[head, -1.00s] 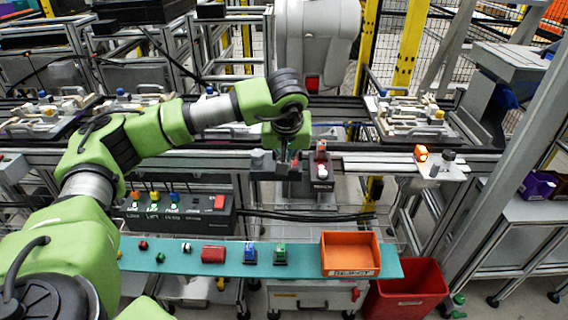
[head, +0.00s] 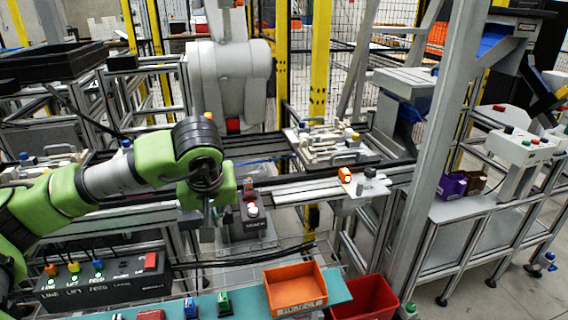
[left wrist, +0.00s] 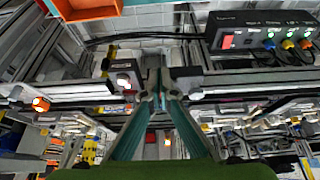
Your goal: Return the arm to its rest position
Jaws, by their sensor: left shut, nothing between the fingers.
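My left arm, green and grey, comes in from the left in the head view. Its gripper (head: 207,228) points down, shut and empty, just left of a small dark box with a white button (head: 252,212). In the left wrist view the gripper's two fingers (left wrist: 162,88) run together at their tips with nothing between them. I cannot tell whether the fingertips touch anything. My right gripper is in neither view.
A black control box (head: 105,285) with lit buttons stands below my arm. An orange bin (head: 297,308) and a red bin (head: 365,300) are at the bottom. A pallet fixture (head: 325,145) sits on the conveyor.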

